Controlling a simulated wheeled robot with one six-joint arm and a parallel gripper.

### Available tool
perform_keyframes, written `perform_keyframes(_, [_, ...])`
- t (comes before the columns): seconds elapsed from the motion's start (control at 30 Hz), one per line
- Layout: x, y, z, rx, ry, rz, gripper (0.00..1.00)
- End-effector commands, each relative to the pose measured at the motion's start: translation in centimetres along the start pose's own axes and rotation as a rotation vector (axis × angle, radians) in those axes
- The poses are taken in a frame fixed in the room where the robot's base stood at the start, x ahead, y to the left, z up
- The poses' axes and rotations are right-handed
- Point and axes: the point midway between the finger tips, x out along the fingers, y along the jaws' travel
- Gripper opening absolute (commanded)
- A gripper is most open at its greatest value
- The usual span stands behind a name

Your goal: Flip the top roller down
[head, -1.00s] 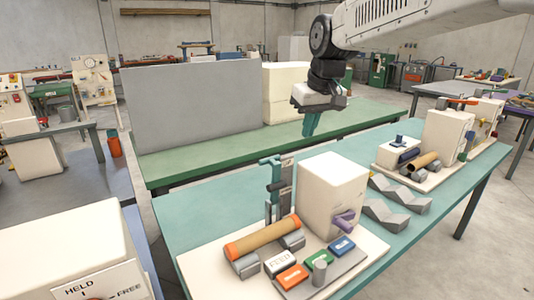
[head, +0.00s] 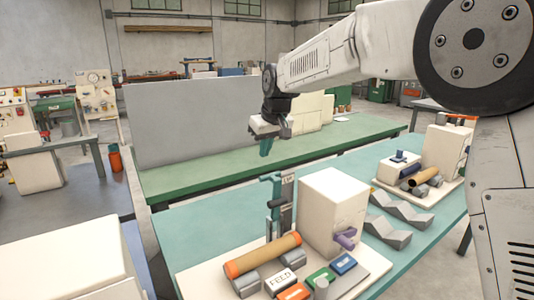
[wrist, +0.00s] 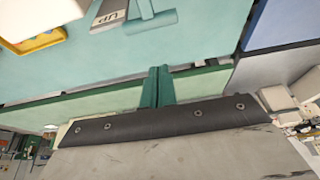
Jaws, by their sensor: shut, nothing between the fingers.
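The winder nearest me is a cream base with a cream block (head: 330,215) on it. A teal T-shaped top roller piece (head: 277,190) stands raised beside a grey upright plate (head: 287,205) at the block's left. A tan core with orange ends (head: 262,255) lies on grey rollers below it. In the wrist view, the teal roller bar (wrist: 150,22) shows at the top beside an "UP" label (wrist: 110,18). My gripper (head: 265,148) is shut and empty, above and behind the roller piece, apart from it. Its teal fingertips also show in the wrist view (wrist: 157,85).
Blue, green and orange buttons and a FEED label (head: 281,281) sit at the winder's front. Grey zigzag blocks (head: 392,223) and a second machine (head: 440,150) are to the right. A grey panel (head: 200,110) stands on the green bench behind.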

Motion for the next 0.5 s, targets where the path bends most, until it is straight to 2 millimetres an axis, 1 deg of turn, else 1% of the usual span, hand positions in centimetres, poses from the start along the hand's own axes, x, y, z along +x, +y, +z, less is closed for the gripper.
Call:
perform_keyframes(0.03, [1.1, 0.0, 0.1, 0.000, -0.004, -0.001, 0.00])
perform_keyframes(0.2, [4.6, 0.0, 0.1, 0.000, -0.003, -0.001, 0.00])
perform_keyframes(0.4, [8.3, -0.1, 0.1, 0.000, -0.002, -0.001, 0.00])
perform_keyframes(0.43, [7.6, 0.0, 0.4, 0.000, 0.002, 0.000, 0.00])
perform_keyframes(0.5, [6.8, -0.1, 1.3, 0.000, 0.002, 0.000, 0.00])
